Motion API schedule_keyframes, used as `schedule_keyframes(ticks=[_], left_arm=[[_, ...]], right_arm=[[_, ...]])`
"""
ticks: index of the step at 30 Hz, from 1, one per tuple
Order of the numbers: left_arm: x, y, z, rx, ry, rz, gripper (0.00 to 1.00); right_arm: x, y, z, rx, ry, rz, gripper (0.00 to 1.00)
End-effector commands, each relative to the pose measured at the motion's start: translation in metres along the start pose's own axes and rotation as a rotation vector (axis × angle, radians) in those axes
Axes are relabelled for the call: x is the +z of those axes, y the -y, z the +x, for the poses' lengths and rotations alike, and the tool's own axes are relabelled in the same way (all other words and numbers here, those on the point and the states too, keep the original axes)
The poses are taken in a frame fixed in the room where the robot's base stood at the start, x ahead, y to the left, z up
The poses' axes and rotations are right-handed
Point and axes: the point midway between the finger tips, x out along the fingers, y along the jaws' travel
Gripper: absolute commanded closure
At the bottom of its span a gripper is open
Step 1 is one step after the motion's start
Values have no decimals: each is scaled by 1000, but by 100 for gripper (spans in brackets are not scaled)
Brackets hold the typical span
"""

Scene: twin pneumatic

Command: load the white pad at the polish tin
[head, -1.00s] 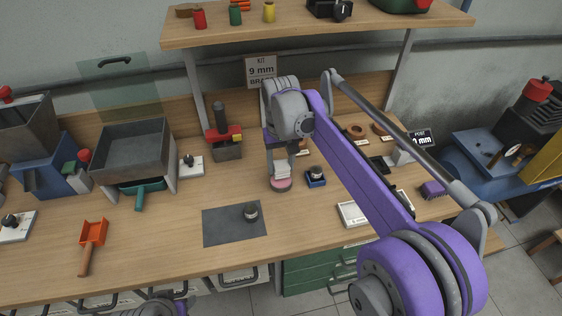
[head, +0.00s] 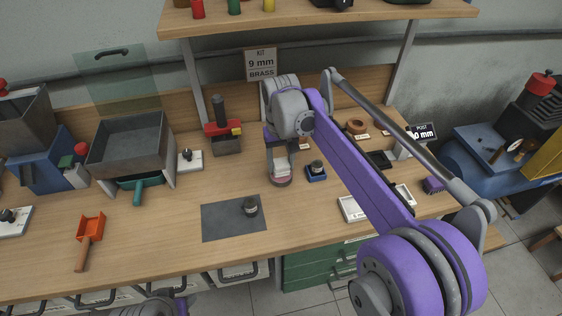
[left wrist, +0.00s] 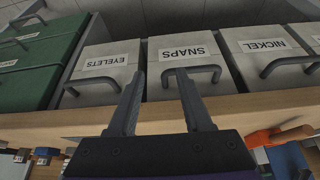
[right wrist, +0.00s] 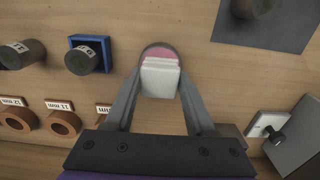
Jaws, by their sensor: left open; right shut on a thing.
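The white pad (head: 281,166) is a small pale block held between the fingers of my right gripper (head: 279,160). The right wrist view shows the pad (right wrist: 160,76) pinched between the two fingertips (right wrist: 161,88). The polish tin (head: 280,182) is a low round tin with a pink surface, standing on the bench directly under the pad. In the right wrist view the tin (right wrist: 157,51) is partly hidden behind the pad. Whether pad and polish touch cannot be told. My left gripper (left wrist: 160,80) is open and empty, in front of drawers below the bench edge.
A blue holder with a grey cylinder (head: 316,172) stands just right of the tin. A dark mat (head: 222,222) with a metal post (head: 250,206) lies to the front left. White trays (head: 352,209) lie at the right. Bench between mat and tin is clear.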

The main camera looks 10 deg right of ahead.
Motion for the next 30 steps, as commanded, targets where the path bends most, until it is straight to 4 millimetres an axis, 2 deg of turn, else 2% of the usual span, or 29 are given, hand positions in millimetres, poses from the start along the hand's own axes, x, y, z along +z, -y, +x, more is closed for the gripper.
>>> schedule_keyframes(ticks=[30], left_arm=[[3,0,5,0,2,0,50]], right_arm=[[0,0,11,0,0,0,89]])
